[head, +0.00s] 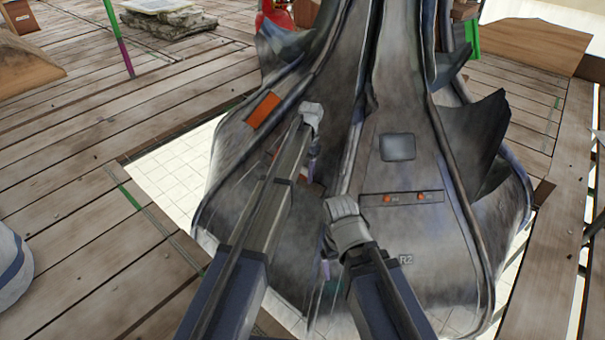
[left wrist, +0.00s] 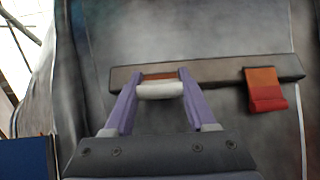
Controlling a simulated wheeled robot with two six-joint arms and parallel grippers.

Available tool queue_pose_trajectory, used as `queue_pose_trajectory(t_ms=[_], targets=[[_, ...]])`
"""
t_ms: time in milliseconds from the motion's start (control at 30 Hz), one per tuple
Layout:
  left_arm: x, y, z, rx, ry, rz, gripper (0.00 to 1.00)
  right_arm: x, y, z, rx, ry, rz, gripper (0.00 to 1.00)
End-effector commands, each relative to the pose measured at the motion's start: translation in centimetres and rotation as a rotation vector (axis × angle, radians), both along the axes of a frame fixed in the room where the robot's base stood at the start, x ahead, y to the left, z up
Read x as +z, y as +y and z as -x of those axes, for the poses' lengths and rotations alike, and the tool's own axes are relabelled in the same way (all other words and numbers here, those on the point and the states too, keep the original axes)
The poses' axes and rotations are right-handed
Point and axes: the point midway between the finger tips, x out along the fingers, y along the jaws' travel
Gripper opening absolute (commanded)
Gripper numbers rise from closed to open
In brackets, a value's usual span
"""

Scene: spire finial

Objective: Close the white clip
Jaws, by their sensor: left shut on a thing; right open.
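The white clip (left wrist: 160,91) shows in the left wrist view on a dark rail (left wrist: 218,72), with an orange part just above it. The purple fingers of my left gripper (left wrist: 160,97) are shut on its two ends. In the head view my left gripper (head: 312,150) points down at the dark spire base, and its arm hides the clip. My right gripper (head: 326,270) is open, lower and to the right, close to the spire's surface; its fingers are partly hidden by its wrist.
A red clip (left wrist: 266,92) with an orange top sits on the same rail, right of the white one. The dark spire (head: 400,250) flares widely, with jagged fins at right.

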Motion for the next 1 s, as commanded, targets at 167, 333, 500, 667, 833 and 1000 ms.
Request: queue_pose_trajectory(t_ms=[167, 333, 500, 667, 833, 1000], targets=[[-0.07, -0.22, -0.34, 0.0, 0.052, -0.038, 0.01, -0.29, 0.0, -0.01, 0.0, 0.0, 0.0, 0.86], [0.01, -0.24, -0.31, 0.0, 0.075, -0.055, 0.01, -0.35, 0.01, 0.0, 0.0, 0.0, 0.0, 0.86], [0.04, -0.24, -0.28, 0.0, 0.081, -0.058, 0.01, -0.34, 0.01, 0.0, 0.0, 0.0, 0.0, 0.86], [0.06, -0.24, -0.26, 0.0, 0.081, -0.057, 0.01, -0.33, 0.0, 0.0, 0.0, 0.0, 0.0, 0.86], [0.06, -0.24, -0.27, 0.0, 0.081, -0.057, 0.64, -0.32, 0.0, 0.0, 0.0, 0.0, 0.0, 0.86], [0.07, -0.24, -0.28, 0.0, 0.081, -0.057, 0.83, -0.32, 0.0, 0.0, 0.0, 0.0, 0.0, 0.86]])
